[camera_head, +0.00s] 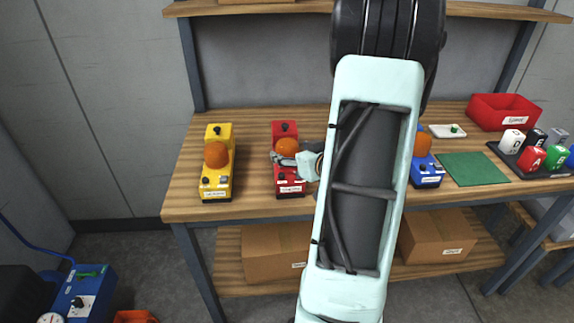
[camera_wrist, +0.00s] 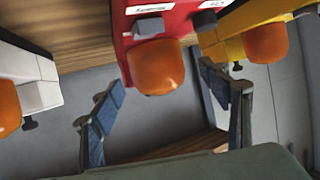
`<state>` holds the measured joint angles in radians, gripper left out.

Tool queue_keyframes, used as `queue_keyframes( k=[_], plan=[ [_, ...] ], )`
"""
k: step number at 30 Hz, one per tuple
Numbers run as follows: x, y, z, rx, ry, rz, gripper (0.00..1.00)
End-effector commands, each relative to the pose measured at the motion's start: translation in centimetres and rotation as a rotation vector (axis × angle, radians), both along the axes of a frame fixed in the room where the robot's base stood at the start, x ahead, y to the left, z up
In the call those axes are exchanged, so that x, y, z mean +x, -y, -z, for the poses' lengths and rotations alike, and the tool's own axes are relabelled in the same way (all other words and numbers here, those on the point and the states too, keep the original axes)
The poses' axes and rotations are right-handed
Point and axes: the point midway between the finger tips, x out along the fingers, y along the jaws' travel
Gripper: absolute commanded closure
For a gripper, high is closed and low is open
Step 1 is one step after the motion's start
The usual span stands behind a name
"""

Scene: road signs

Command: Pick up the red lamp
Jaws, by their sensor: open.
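The red lamp (camera_head: 285,184), a red box with an orange dome, stands upright on the wooden table, left of my arm. My gripper (camera_head: 286,160) is open at the dome's right side in the head view and partly covers it. In the wrist view the red lamp (camera_wrist: 158,28) is at top centre. Its orange dome (camera_wrist: 156,68) shows between the two spread fingers of my gripper (camera_wrist: 168,88). I cannot tell whether a finger touches the dome. The jaws hold nothing.
A yellow lamp (camera_head: 217,178) stands to the left and a blue lamp (camera_head: 428,172) right of my arm. A white lamp (camera_wrist: 35,85) shows in the wrist view. A green mat (camera_head: 473,168) and red bin (camera_head: 502,111) lie farther right. A shelf (camera_head: 270,8) runs above.

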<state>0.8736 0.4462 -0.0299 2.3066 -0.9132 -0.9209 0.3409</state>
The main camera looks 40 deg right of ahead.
Motion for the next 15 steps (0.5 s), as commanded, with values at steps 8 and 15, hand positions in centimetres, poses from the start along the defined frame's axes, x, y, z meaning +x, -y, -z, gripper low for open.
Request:
queue_keyframes(
  k=[8,15],
  plan=[
    [3.8,0.7,1.0,0.0,0.0,-0.002,0.3],
    [4.5,0.9,1.3,-0.001,0.001,0.001,0.3]
  ],
)
